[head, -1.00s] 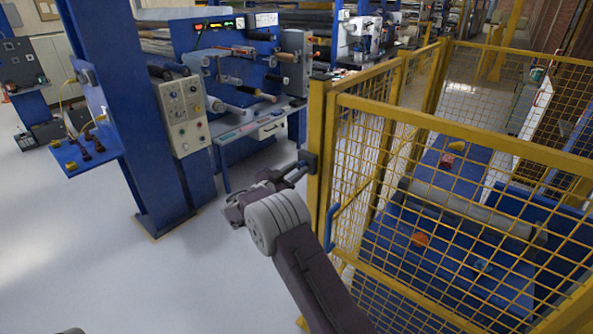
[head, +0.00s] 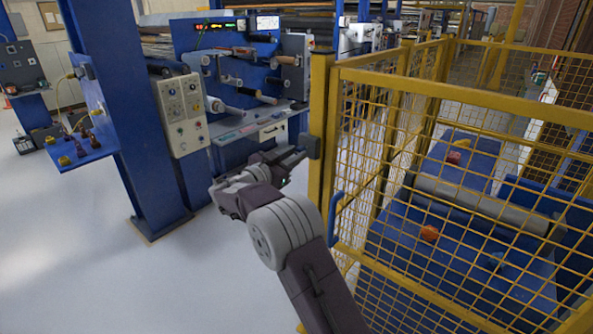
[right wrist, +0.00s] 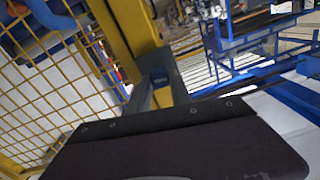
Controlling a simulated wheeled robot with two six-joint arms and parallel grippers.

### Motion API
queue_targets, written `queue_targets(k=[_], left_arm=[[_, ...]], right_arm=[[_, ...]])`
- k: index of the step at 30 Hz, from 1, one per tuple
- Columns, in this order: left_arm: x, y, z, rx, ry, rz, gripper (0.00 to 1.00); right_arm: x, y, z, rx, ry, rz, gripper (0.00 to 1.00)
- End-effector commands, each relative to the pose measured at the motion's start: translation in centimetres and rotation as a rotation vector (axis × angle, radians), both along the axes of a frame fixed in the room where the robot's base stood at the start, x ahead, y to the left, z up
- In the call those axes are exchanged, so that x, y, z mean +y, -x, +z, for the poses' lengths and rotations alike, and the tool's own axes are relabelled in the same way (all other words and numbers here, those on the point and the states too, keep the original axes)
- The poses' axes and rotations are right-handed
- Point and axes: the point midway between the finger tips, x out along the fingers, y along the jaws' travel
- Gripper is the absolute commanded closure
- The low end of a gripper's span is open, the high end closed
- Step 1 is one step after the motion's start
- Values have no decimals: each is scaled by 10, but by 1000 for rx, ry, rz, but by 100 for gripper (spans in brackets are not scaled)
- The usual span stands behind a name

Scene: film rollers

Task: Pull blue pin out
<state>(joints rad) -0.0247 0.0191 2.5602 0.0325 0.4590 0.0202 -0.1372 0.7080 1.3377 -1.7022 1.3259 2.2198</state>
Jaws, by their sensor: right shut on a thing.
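The blue pin (head: 312,146) sits at the side of the yellow fence post (head: 321,110), beside the gate. It looks dark blue and is partly covered by my fingers. My right gripper (head: 303,152) reaches the post from the left and is shut on the pin. In the right wrist view the blue piece (right wrist: 160,79) shows between my fingertips (right wrist: 162,94), against the yellow post (right wrist: 132,35). How deep the pin sits in the post is hidden. My left gripper is out of view.
The yellow mesh gate (head: 440,190) with a blue handle (head: 334,212) is right of the post. Behind it are a grey roller (head: 480,203) and orange pieces on a blue bed. A blue column (head: 140,120) with a control box stands left. The floor between is clear.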

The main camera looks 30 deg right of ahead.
Motion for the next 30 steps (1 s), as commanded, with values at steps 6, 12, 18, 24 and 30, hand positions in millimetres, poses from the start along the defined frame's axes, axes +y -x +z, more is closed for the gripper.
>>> queue_targets(k=[6, 12, 18, 24, 30], left_arm=[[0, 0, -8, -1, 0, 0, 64], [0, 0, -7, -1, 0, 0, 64], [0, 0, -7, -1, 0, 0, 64], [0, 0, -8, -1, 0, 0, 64], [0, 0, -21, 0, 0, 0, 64]], right_arm=[[2, 1, 3, -3, 2, 6, 100], [2, 1, 4, -3, 1, 5, 100], [2, 1, 3, -1, 0, 4, 53], [3, 1, 1, 1, -1, 3, 53], [35, 14, -2, -2, -1, 9, 53]])
